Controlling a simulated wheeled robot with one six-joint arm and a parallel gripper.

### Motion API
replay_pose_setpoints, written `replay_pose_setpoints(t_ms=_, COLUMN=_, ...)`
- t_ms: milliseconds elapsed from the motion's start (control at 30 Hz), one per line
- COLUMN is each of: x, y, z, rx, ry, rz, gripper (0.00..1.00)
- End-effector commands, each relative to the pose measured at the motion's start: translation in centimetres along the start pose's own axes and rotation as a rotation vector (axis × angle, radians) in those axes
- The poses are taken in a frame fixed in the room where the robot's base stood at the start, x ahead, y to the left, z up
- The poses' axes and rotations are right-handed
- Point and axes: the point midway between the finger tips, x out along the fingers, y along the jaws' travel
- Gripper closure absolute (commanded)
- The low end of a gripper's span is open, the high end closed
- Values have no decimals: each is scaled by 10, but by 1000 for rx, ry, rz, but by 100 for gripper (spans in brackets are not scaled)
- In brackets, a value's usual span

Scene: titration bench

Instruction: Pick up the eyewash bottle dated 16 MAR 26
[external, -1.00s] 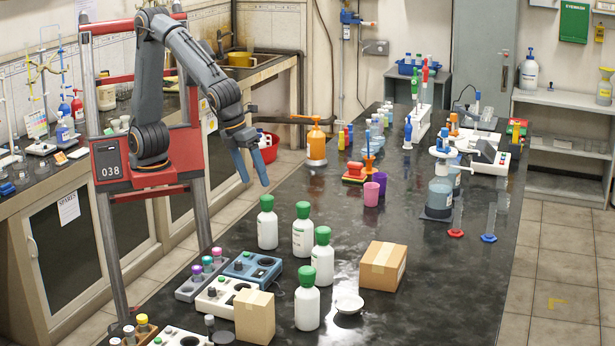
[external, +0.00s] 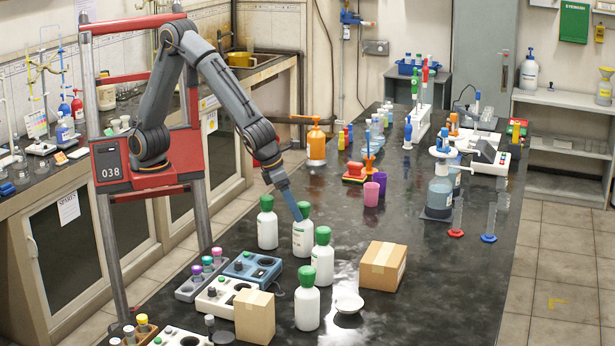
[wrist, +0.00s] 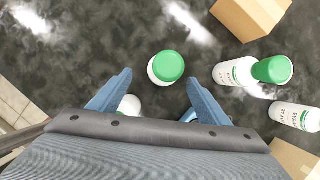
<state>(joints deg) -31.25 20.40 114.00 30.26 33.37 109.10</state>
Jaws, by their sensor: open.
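Several white eyewash bottles with green caps stand upright on the dark bench: a back-left one (external: 267,232), one right of it (external: 303,241), a middle one (external: 322,266) and a front one (external: 307,310). The dates on their labels are too small to read. My gripper (external: 297,214) points down beside the cap of the second bottle. In the wrist view, my gripper (wrist: 160,77) is open and empty, with one green-capped bottle (wrist: 166,67) around its fingertips.
A cardboard box (external: 383,268) stands right of the bottles, and a smaller one (external: 254,317) front left. A white dish (external: 348,304) sits near the front bottle. Blue and white bench devices (external: 250,268) stand left. Purple and pink cups (external: 371,194) stand behind.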

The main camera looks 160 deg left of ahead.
Motion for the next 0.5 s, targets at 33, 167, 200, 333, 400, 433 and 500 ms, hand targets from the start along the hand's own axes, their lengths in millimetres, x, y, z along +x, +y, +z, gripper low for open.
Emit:
replay_pose_setpoints(t_ms=33, x=5, y=0, z=-1, rx=0, ry=1, rz=2, gripper=29)
replay_pose_setpoints(t_ms=167, x=18, y=0, z=0, rx=1, ry=1, rz=2, gripper=29)
replay_pose_setpoints(t_ms=200, x=22, y=0, z=-1, rx=0, ry=1, rz=2, gripper=29)
replay_pose_setpoints(t_ms=333, x=32, y=-2, z=0, rx=1, ry=1, rz=1, gripper=29)
replay_pose_setpoints(t_ms=400, x=40, y=-3, z=0, rx=1, ry=2, rz=3, gripper=29)
replay_pose_setpoints(t_ms=433, x=43, y=-4, z=0, rx=0, ry=3, rz=3, gripper=29)
replay_pose_setpoints(t_ms=500, x=52, y=-6, z=1, rx=1, ry=2, rz=1, gripper=29)
